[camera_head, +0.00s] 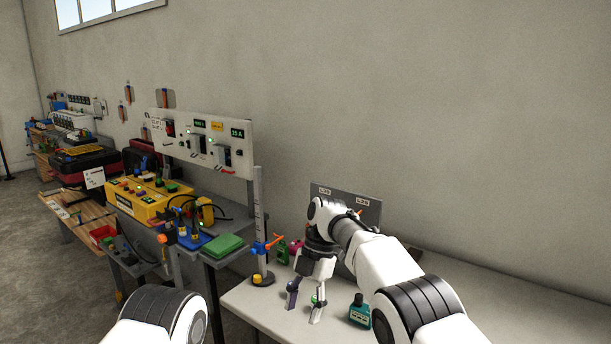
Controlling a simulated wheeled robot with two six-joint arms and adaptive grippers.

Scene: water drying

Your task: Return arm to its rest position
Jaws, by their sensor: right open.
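My right arm (385,265) comes in from the lower right and reaches over the white table. My right gripper (304,307) points down just above or at the tabletop, with its two fingers spread apart. A small green-topped item (315,299) shows between or behind the fingers; I cannot tell whether they touch it. Part of my left arm (160,318) shows at the bottom left, and its gripper is out of view.
The white table (520,310) is clear on the right. A teal bottle (359,311) stands right of my right gripper. A green bottle (282,251) and a pole stand (259,230) are behind and left. A grey panel (345,202) stands behind my arm. Cluttered workbenches (120,250) fill the left.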

